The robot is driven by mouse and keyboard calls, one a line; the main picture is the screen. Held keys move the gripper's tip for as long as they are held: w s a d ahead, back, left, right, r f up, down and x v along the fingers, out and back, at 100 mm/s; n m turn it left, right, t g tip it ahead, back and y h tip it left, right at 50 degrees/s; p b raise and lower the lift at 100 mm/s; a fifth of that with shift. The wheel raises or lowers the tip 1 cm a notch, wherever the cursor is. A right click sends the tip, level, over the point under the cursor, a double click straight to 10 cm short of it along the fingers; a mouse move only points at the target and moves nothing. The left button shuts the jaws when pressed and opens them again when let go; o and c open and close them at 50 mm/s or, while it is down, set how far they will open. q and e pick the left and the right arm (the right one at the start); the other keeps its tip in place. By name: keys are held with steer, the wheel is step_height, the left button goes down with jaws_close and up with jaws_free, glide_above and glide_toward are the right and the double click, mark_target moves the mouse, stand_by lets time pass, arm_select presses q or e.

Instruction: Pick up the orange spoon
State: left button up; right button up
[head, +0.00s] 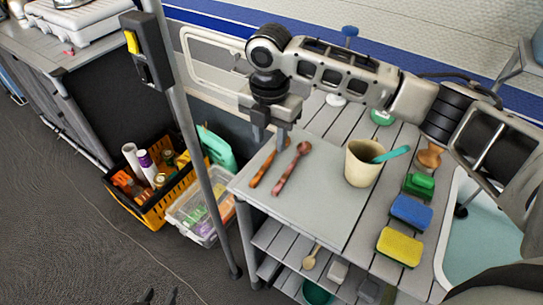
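The orange spoon (263,172) lies on the grey tabletop (320,200), near its left edge. A reddish-brown spoon (290,169) lies just to its right, roughly parallel and apart from it. My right gripper (269,138) points down over the far end of the orange spoon, with its arm reaching in from the right. Its two fingers are apart with nothing seen between them; I cannot tell whether they touch the spoon. The gripper hides part of the spoon's far end. Only dark, separated fingertips of my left gripper (160,297) show at the bottom edge, away from the table.
A cream cup (361,169) with a teal utensil (391,154) stands right of the spoons. Beyond are green (419,185), blue (411,211) and yellow (399,247) sponges. A grey pole (208,185) rises left of the table. The front tabletop is clear.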

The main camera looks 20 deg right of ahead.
mark_target(269, 160)
step_height(269, 160, down, 6)
steer(key=shift+s+a+r+p, duration=0.1)
steer(key=shift+a+r+p, duration=0.1)
steer(key=shift+p, duration=0.1)
steer(key=shift+c, duration=0.3)
jaws_close()
